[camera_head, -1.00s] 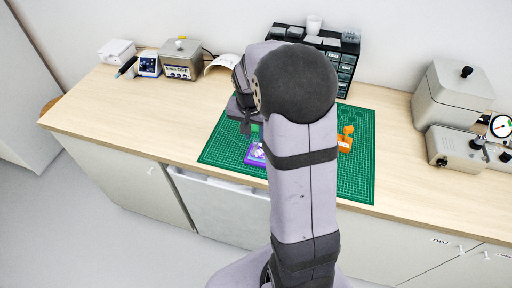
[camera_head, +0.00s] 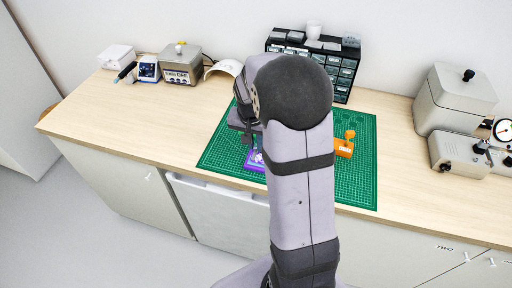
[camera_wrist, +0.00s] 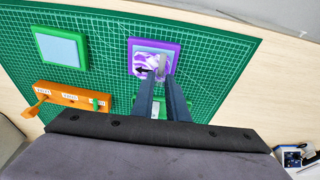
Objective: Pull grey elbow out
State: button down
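A purple square tray (camera_wrist: 172,50) lies on the green mat in the wrist view, with a white-and-purple swirled piece (camera_wrist: 143,59) in it. A small grey piece (camera_wrist: 162,66), possibly the grey elbow, stands at this piece near my fingertips. My gripper (camera_wrist: 158,82) points at the tray, and its two dark fingers show a gap between them. I cannot tell whether the fingertips touch the grey piece. In the head view the purple tray (camera_head: 254,160) is partly hidden by my arm.
An orange rack (camera_wrist: 72,98) with white labels and a green frame with a pale blue pad (camera_wrist: 62,46) lie on the cutting mat (camera_head: 360,188). Behind stands a drawer cabinet (camera_head: 344,72). Grey instruments (camera_head: 455,100) stand at right.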

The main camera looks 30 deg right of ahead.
aim_at(255, 147)
jog(key=shift+w+d+p+v, duration=0.1)
jog(key=shift+p+v, duration=0.55)
jog(key=shift+v, duration=0.15)
jog(key=shift+w+d+p+v, duration=0.15)
jog(key=shift+p+v, duration=0.5)
jog(key=shift+v, duration=0.1)
dwell(0.4)
jog(key=p+v, duration=0.1)
jog(key=v, duration=0.1)
jog(key=p+v, duration=0.2)
jog(key=w+d+p+v, duration=0.1)
jog(key=shift+s+a+r+p, duration=0.1)
jog(key=shift+r+p, duration=0.25)
jog(key=shift+r, duration=0.2)
